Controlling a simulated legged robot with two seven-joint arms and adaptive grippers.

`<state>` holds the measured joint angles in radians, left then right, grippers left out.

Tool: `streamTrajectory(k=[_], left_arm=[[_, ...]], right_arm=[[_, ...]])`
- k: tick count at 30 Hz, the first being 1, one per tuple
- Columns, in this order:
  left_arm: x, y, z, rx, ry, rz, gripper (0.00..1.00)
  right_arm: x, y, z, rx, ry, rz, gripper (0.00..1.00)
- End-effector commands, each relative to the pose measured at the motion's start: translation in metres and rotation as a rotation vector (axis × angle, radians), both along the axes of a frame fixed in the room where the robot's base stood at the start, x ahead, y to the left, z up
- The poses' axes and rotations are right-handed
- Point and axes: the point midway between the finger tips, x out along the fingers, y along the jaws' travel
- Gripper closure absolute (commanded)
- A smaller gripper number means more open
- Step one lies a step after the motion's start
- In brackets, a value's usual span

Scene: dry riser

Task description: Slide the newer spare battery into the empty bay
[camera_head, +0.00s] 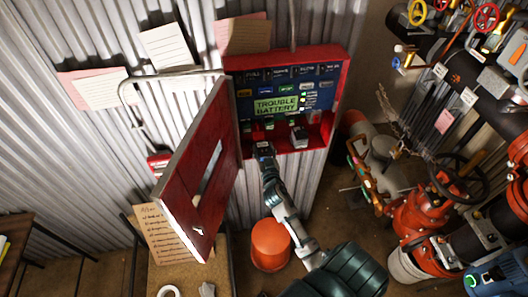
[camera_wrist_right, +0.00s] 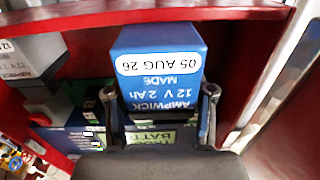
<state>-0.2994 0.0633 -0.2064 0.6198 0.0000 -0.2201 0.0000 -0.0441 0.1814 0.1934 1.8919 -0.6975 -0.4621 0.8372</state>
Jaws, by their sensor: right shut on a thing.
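My right gripper (camera_head: 264,150) reaches up to the lower left of the open red panel box (camera_head: 343,75). In the wrist view my right gripper (camera_wrist_right: 159,118) is shut on a blue battery (camera_wrist_right: 160,80), one finger on each side. Its label, upside down there, reads AMPWICK 12 V 2 Ah, MADE 05 AUG 26. A grey battery (camera_head: 299,137) sits in the bottom of the box, right of the gripper. It also shows at left in the wrist view (camera_wrist_right: 35,75), its date unreadable. The gripper hides part of the box floor, so I cannot tell how far the blue battery is in.
The red box door (camera_head: 190,175) hangs open at left, close to my right arm. The display (camera_head: 276,105) reads TROUBLE BATTERY. An orange bucket (camera_head: 270,245) stands below. A table with a handwritten note (camera_head: 165,235) is at lower left. Pipes and valves (camera_head: 425,205) fill the right.

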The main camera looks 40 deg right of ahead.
Motion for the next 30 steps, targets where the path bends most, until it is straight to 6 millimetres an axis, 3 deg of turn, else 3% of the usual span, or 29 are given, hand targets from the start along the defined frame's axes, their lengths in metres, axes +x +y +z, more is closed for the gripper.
streamTrajectory(k=[15,30], left_arm=[[-0.001,0.027,0.001,0.032,0.001,0.002,0.39],[-0.001,0.004,0.002,0.005,0.001,0.0,0.39]], right_arm=[[-0.001,-0.002,-0.004,0.007,0.005,-0.001,1.0],[-0.005,-0.007,-0.002,0.009,0.001,-0.003,1.0]])
